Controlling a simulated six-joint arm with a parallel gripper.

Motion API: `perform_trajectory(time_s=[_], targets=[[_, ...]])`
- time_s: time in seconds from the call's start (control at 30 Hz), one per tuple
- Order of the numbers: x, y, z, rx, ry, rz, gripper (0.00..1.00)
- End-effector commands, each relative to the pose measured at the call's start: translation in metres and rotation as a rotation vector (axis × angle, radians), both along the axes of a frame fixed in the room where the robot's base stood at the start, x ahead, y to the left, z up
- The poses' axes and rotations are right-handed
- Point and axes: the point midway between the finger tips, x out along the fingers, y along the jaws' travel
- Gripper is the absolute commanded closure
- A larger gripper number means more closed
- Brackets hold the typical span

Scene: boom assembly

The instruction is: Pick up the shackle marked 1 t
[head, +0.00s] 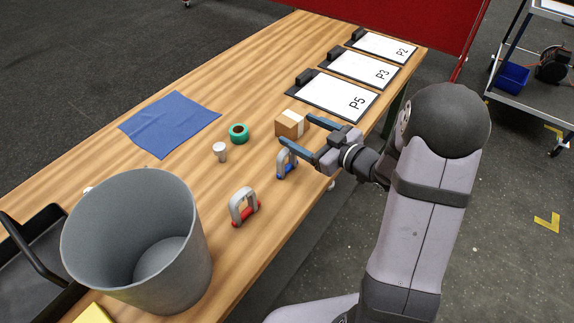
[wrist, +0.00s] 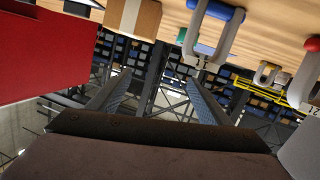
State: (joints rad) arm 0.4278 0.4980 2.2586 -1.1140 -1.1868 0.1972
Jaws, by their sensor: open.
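A grey shackle with a blue pin (head: 286,163) stands upright on the bench near its right edge. It also shows at the top of the wrist view (wrist: 212,30), with a small mark I cannot read surely. A larger grey shackle with a red pin (head: 244,206) stands nearer the bucket; at the right of the wrist view (wrist: 311,80) its mark seems to read 2 t.
A cardboard box (head: 289,124) stands beside my upper finger. A green tape roll (head: 239,133), a white cup (head: 220,151) and a blue cloth (head: 170,124) lie beyond. A large grey bucket (head: 190,240) blocks the near end; clipboards (head: 333,97) lie at the far end.

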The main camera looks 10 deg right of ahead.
Motion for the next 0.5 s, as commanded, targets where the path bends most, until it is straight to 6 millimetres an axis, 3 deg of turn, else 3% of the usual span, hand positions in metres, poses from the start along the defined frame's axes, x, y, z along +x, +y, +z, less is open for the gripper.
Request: perform_trajectory(time_s=[0.1,0.33,0.5], targets=[[-0.030,-0.003,0.007,0.090,-0.024,0.029,0.28],[-0.080,-0.002,0.028,0.252,-0.068,0.080,0.28],[-0.076,0.000,0.001,0.245,-0.062,0.083,0.28]])
